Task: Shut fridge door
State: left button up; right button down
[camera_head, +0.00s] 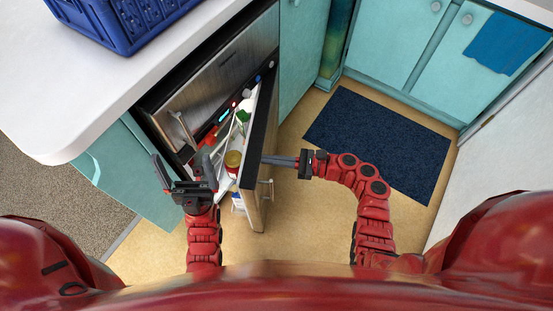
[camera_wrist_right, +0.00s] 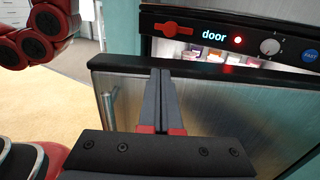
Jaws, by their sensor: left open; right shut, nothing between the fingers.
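The fridge (camera_head: 222,68) is built in under the white counter. Its steel door (camera_head: 257,165) stands partly open, with a black top edge and a handle (camera_head: 268,188) on the outer face. The door (camera_wrist_right: 230,105) also fills much of the right wrist view. My right gripper (camera_head: 268,160) is shut and empty, its fingertips at the outer face of the door; whether they press on it I cannot tell. My left gripper (camera_head: 182,163) is open and empty on the opening side, in front of the fridge. Part of the interior is hidden by the door and left gripper.
A jar (camera_head: 233,158) and other items show in the opening and on the door's inner side. A panel labelled "door" has a red light (camera_wrist_right: 238,40). A blue crate (camera_head: 125,22) stands on the counter (camera_head: 60,95). A dark blue mat (camera_head: 385,140) lies on the floor at right.

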aim_at(254, 157)
jog(key=a+m+t+p, duration=0.1)
jog(key=p, duration=0.1)
jog(key=a+t+p, duration=0.1)
jog(key=a+p, duration=0.1)
jog(key=p, duration=0.1)
jog(key=a+r+m+t+h+p, duration=0.1)
jog(key=a+t+p, duration=0.1)
jog(key=shift+w+m+p, duration=0.3)
jog(key=shift+w, duration=0.1)
jog(key=shift+m+t+h, duration=0.4)
jog(key=shift+m+t, duration=0.1)
jog(key=shift+t, duration=0.2)
jog(key=a, duration=0.2)
jog(key=w+a, duration=0.1)
jog(key=a, duration=0.2)
jog(key=w+a+f+b, duration=0.1)
jog(key=a, duration=0.1)
jog(key=shift+a+f, duration=0.1)
jog(key=shift+a, duration=0.25)
jog(key=shift+w+a, duration=0.2)
jog(key=shift+a, duration=0.2)
jog(key=shift+d, duration=0.1)
